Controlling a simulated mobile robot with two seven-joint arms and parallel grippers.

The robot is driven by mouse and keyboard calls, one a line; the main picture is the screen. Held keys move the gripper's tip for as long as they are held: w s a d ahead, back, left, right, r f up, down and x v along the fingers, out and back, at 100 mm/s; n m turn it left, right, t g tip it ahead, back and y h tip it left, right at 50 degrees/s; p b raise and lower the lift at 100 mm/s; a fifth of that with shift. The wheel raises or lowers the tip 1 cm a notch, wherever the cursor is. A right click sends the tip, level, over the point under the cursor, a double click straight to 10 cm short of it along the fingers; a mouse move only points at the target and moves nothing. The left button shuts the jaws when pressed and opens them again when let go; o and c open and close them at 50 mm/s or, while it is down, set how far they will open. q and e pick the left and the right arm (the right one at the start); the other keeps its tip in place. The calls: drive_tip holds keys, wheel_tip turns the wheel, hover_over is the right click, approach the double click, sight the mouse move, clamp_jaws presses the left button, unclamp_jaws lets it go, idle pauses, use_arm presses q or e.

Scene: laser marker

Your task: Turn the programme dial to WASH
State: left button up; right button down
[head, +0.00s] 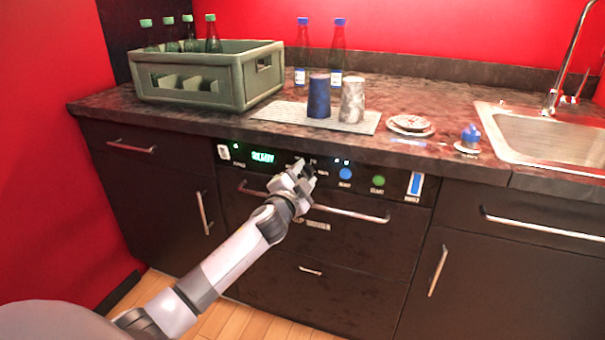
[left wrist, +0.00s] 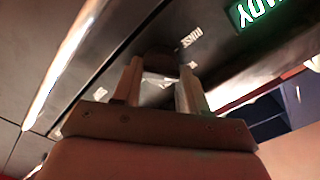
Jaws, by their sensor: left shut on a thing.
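The control panel (head: 327,173) runs along the top of the dishwasher front, under the counter. My left gripper (head: 303,169) is at the panel, just right of the green lit display (head: 262,157), and covers most of the programme dial there. In the left wrist view the two fingers (left wrist: 160,90) are shut on the dark dial (left wrist: 160,60). A label reading RINSE (left wrist: 190,37) shows beside it; other white labels are partly hidden by the fingers. Where the dial's pointer stands cannot be seen. My right gripper is not in view.
A blue button (head: 345,174), a green button (head: 379,181) and a blue-and-white switch (head: 415,184) sit right of the dial. A long handle (head: 350,213) runs below. On the counter stand a green crate (head: 205,95), a mat (head: 277,112) with two cups, and a sink (head: 550,135).

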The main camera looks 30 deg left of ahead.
use_arm(q)
drive_tip(key=shift+m, duration=0.7)
drive_tip(key=o, duration=1.1)
drive_tip(key=shift+c, duration=0.2)
drive_tip(key=shift+s, duration=0.1)
drive_tip(key=p+v, duration=0.1)
drive_tip(key=v, duration=0.6)
drive_tip(key=s+d+f+n+g+h, duration=0.35)
drive_tip(key=s+d+f, duration=0.6)
drive_tip(key=s, duration=0.35)
drive_tip(key=s+d+f+n+g+h, duration=0.35)
drive_tip(key=s+d+f, duration=0.45)
drive_tip(key=s+f, duration=0.4)
wheel_tip(320, 180, up, 11)
drive_tip(key=s+p, duration=0.2)
drive_tip(key=p, duration=1.1)
drive_tip(key=shift+a+p, duration=0.2)
drive_tip(key=shift+p, duration=0.15)
